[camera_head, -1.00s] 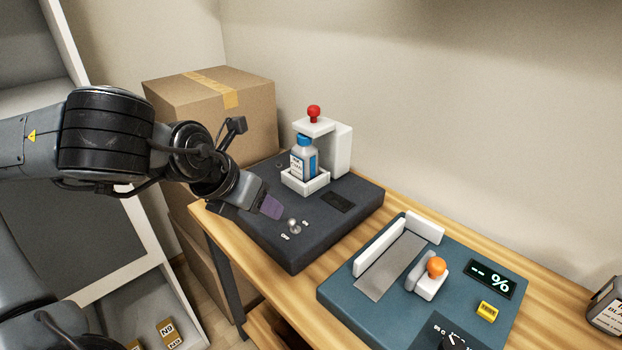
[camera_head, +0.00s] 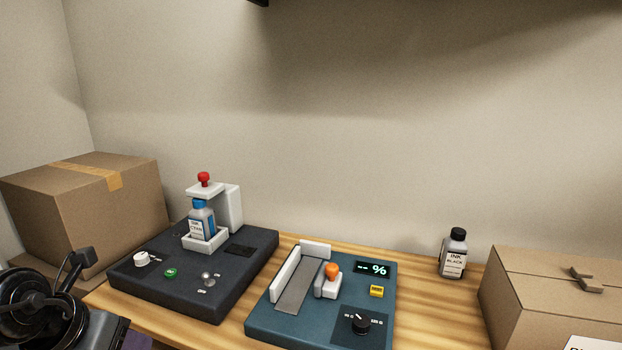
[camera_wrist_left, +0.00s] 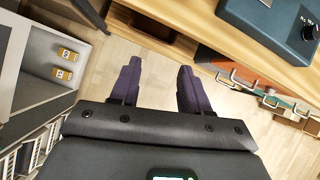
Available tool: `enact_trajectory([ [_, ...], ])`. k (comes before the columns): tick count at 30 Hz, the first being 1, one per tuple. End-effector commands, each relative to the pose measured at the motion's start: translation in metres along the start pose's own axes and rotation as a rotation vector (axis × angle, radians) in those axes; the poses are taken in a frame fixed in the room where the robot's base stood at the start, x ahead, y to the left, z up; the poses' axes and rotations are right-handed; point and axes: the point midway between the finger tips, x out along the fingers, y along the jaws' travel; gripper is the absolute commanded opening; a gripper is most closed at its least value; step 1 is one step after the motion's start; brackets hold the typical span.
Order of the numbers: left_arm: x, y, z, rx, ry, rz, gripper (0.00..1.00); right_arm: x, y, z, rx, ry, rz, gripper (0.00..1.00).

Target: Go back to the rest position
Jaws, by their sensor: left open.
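My left gripper shows in the left wrist view (camera_wrist_left: 158,85), with its two purple fingers apart and nothing between them. It points down toward the wooden floor, off the front of the table. In the head view only part of my left arm and wrist shows at the lower left corner, and the fingertips are not clearly visible. My right gripper is in neither view.
The wooden table (camera_head: 228,332) holds a dark machine (camera_head: 190,295) with an ink bottle (camera_head: 202,222) in its white holder, and a blue machine (camera_head: 265,325). A black-capped ink bottle (camera_head: 453,255) and cardboard boxes (camera_head: 85,215) stand nearby. A shelf (camera_wrist_left: 40,75) lies left in the wrist view.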

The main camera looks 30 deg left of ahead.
Motion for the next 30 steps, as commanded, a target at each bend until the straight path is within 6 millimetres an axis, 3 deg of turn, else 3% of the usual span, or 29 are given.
enact_trajectory([
  [8, 0.059, -0.034, -0.050, 0.045, 0.229, -0.104, 0.46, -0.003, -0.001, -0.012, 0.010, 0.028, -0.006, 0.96],
  [14, 0.100, -0.076, -0.110, 0.059, 0.447, -0.252, 0.46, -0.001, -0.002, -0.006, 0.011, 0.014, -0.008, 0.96],
  [18, 0.124, -0.124, -0.166, 0.026, 0.607, -0.433, 0.46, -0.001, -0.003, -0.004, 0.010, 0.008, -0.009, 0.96],
  [24, 0.137, -0.198, -0.226, -0.154, 0.738, -0.697, 0.46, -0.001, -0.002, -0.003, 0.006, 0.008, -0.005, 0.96],
  [30, 0.138, -0.262, -0.250, -0.511, 0.777, -0.892, 0.46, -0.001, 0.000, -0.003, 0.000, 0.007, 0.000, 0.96],
])
